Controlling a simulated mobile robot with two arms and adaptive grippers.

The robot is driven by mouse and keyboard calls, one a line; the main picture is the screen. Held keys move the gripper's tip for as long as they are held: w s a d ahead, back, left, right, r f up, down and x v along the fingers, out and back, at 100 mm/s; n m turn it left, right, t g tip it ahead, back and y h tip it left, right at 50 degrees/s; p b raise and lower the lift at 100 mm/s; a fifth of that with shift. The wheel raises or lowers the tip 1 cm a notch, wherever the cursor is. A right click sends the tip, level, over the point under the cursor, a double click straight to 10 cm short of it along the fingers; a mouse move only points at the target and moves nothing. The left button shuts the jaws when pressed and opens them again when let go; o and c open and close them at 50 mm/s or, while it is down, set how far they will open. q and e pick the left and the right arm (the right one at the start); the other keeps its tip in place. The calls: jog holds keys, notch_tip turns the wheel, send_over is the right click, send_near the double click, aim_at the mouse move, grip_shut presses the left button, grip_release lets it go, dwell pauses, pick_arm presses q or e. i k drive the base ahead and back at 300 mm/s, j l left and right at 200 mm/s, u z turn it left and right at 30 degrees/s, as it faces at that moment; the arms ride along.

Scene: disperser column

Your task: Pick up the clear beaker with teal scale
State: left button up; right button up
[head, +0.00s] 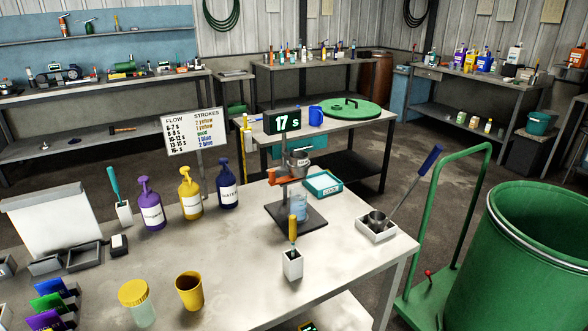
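A clear beaker (299,207) with bluish markings stands on the dark base plate (312,220) of the disperser stand, below its orange-red clamp arm (262,181). The markings are too small to read. The stand's grey column rises right behind the beaker. Neither of my grippers shows in the head view.
A white holder with a yellow-handled tool (292,262) stands in front of the stand. A white tray with a metal cup (376,222) is to its right. Purple, yellow and blue pump bottles (190,192) stand left. A yellow cup (189,291) and yellow-lidded jar (138,303) are nearer.

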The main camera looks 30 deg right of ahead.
aim_at(298, 205)
jog(key=z, duration=1)
